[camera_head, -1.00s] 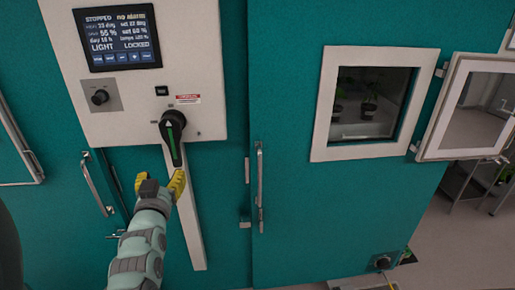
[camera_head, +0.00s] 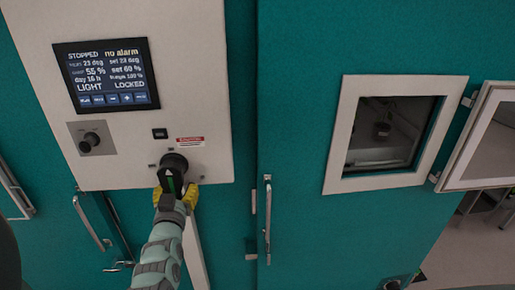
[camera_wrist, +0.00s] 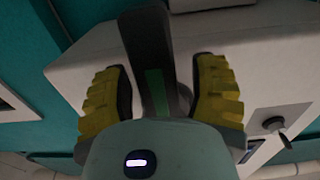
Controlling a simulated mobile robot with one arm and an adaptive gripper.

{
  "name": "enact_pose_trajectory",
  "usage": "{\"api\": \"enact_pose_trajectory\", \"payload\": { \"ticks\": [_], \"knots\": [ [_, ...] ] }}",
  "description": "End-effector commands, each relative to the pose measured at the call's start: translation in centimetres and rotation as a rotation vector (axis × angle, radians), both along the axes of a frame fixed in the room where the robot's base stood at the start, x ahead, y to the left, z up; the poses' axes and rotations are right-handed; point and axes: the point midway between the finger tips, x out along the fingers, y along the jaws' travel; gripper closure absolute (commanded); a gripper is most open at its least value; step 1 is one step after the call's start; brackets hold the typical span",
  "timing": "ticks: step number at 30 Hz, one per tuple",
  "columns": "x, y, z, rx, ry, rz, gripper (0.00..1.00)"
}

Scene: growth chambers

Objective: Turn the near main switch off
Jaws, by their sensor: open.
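The main switch (camera_head: 174,162) is a black rotary knob with a long handle and a green stripe, on the lower right of the white control panel. Its handle hangs down toward my gripper, and its lower end is partly hidden in the head view. My gripper (camera_head: 174,194) has yellow fingers, one on each side of the handle. In the wrist view the dark handle with its green stripe (camera_wrist: 155,92) stands between the open fingers of my gripper (camera_wrist: 158,85). A gap shows on both sides of the handle there.
The panel's display (camera_head: 106,76) reads STOPPED, no alarm, LIGHT, LOCKED. A smaller knob (camera_head: 90,140) sits to its lower left. A vertical door handle (camera_head: 267,220) is right of my arm. A window door (camera_head: 487,140) stands open at the far right.

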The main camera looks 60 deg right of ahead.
Motion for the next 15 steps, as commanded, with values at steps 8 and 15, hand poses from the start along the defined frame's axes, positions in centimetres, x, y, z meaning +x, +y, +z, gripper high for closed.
{"api": "enact_pose_trajectory", "payload": {
  "ticks": [8,15],
  "knots": [
    [-0.07,-0.12,0.03,-0.002,-0.002,-0.001,0.42],
    [-0.05,-0.10,0.02,-0.002,-0.001,-0.001,0.48]
  ]
}}
